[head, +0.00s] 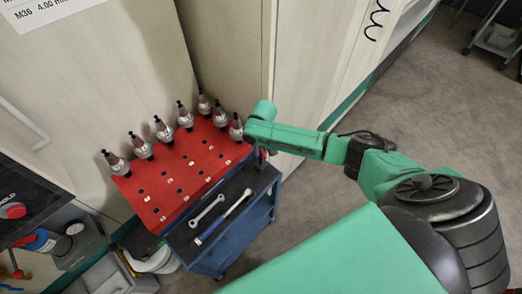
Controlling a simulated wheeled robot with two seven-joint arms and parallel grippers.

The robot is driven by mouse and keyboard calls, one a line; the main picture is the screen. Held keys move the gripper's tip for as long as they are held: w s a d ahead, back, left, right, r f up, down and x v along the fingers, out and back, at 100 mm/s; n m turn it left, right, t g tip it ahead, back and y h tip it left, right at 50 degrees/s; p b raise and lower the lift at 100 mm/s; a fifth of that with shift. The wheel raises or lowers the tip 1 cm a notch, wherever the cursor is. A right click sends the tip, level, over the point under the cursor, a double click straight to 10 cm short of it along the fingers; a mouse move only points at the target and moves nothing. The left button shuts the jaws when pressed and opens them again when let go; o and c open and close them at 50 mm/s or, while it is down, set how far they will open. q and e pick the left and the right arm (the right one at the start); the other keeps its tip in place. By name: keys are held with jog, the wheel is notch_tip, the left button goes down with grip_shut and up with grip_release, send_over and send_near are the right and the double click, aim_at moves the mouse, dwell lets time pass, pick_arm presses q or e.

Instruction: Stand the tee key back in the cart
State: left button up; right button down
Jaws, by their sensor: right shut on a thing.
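The cart (178,184) has a red top with several dark holes and stands against the pale cabinets. My right arm reaches in from the right, and my right gripper (262,153) is at the right edge of the cart's red top, beside the black tray. It is small and mostly hidden under my green wrist. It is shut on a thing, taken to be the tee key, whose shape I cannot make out. My left gripper is not in view.
Several tool holders (163,130) stand along the back and right edges of the red top. A ring spanner (207,211) and a long-handled wrench (224,217) lie on the cart's black tray (240,186). Grey bins (85,243) stand at left. Grey floor is open at right.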

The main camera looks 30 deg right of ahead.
jog(key=shift+f+b, duration=0.95)
jog(key=shift+f, duration=0.75)
jog(key=c, duration=0.7)
grip_release()
jog(key=shift+f, duration=0.1)
